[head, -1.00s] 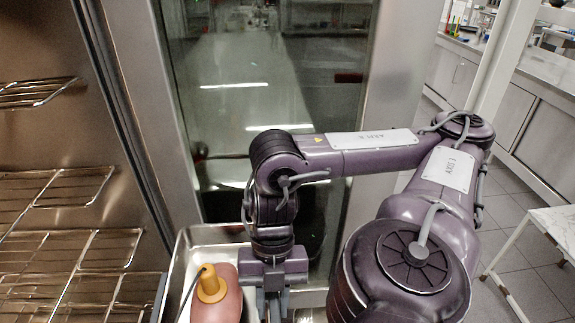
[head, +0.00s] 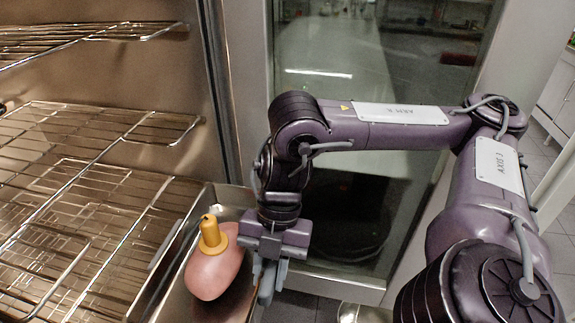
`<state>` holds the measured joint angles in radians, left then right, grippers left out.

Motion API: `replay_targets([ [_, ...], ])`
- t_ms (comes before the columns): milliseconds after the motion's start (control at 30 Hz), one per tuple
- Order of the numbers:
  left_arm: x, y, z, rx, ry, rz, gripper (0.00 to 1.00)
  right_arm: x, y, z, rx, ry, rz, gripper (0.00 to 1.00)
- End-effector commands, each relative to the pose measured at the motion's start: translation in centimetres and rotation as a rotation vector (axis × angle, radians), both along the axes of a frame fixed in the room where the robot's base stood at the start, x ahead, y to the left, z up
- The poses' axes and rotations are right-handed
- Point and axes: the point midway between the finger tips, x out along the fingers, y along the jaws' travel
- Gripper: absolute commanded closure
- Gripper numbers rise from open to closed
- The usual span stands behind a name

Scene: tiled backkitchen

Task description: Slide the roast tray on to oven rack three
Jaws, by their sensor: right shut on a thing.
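The roast tray (head: 233,198) is a deep metal pan beside the oven racks, at the bottom middle of the head view. My right gripper (head: 268,276) points down and is shut on the tray's right-hand rim. Wire racks show on the left: an upper one (head: 90,35), a middle one (head: 125,128) and lower wires (head: 120,192). I cannot tell from here which is rack three. The tray's near end is cut off. My left gripper is not in view.
The oven's steel side wall (head: 160,75) stands behind the racks. A glass door (head: 330,80) with a metal frame stands open behind my right arm. A round metal thing (head: 362,313) shows at the bottom edge. Tiled floor shows at right.

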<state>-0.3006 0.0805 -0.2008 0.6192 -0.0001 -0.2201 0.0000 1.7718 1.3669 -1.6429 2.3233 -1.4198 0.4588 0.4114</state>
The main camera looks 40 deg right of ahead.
Motion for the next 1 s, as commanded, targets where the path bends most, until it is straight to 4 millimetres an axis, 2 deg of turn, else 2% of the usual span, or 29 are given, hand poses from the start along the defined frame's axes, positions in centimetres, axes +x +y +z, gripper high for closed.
replay_targets([
  [1000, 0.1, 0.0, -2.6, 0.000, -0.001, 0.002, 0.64, 9.0, 6.0, -0.2, 0.002, -0.005, 0.003, 1.00],
])
